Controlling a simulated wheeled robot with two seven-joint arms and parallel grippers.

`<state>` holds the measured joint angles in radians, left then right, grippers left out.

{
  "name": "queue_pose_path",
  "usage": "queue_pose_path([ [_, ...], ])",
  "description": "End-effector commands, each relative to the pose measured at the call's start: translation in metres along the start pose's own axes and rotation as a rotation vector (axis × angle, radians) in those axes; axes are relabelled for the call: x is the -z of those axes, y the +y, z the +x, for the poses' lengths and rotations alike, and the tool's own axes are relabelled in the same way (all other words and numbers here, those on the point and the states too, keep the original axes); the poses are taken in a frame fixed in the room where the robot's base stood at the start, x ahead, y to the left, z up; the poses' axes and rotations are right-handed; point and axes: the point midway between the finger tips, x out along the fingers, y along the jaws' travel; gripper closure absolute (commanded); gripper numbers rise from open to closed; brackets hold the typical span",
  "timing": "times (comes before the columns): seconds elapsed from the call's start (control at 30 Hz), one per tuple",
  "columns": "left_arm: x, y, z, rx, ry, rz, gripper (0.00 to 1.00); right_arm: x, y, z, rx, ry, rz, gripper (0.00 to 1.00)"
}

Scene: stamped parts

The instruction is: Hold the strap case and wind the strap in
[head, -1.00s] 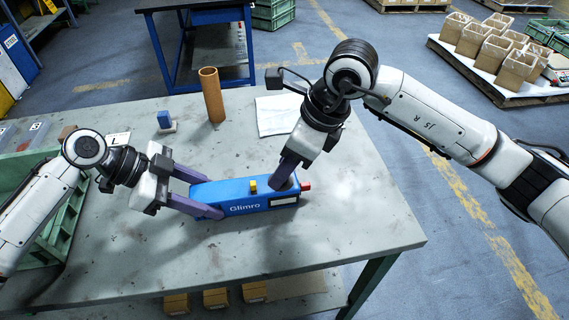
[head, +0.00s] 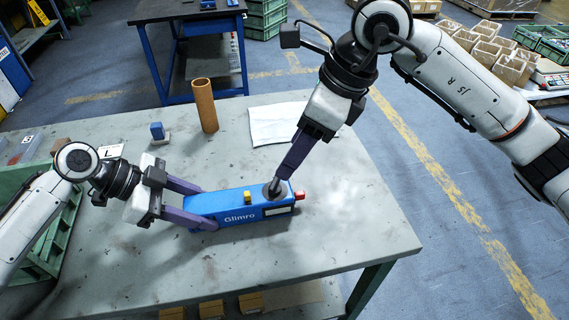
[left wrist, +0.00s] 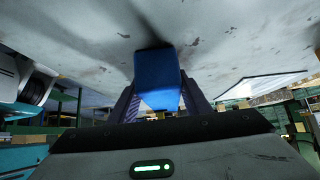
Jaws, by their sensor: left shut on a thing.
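The strap case (head: 232,224) is a blue box marked "Glimro", lying on the grey table. It has a yellow knob on top, a red piece at its right end and a dark round hub (head: 268,194) near that end. My left gripper (head: 207,207) is shut on the case's left end. In the left wrist view the blue case (left wrist: 158,78) sits between the two purple fingers. My right gripper (head: 281,178) is above the hub, its fingertips close to a small dark handle there. Its fingers overlap, so I cannot tell whether it grips the handle. I see no loose strap.
A brown tube (head: 204,105) stands behind the case, beside a small blue item (head: 157,131) on a pale base. A white sheet (head: 272,124) lies behind the right gripper. A green crate (head: 50,245) is at the left. The table's front right is clear.

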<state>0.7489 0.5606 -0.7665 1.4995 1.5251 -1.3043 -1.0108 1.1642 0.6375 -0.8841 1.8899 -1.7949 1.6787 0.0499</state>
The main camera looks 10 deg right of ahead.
Motion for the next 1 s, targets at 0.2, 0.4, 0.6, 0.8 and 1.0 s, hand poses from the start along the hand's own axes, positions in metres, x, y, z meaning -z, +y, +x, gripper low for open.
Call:
queue_pose_path([
  [0.2,0.0,0.0,0.0,0.0,0.0,0.0,0.9,0.0,0.0,-0.029,0.001,-0.001,0.0,0.44],
  [0.4,0.0,0.0,0.0,0.0,0.0,0.0,0.9,0.0,0.0,-0.034,0.0,0.0,0.0,0.44],
  [0.6,0.0,0.0,0.0,0.0,0.0,0.0,0.9,0.0,0.0,-0.034,0.0,0.0,0.0,0.44],
  [0.8,0.0,0.0,0.0,0.0,0.0,0.0,0.35,0.0,0.0,-0.034,0.0,0.0,0.0,0.44],
  [1.0,0.0,0.0,0.0,0.0,0.0,0.0,0.35,0.0,0.0,-0.034,0.0,0.0,0.0,0.44],
])
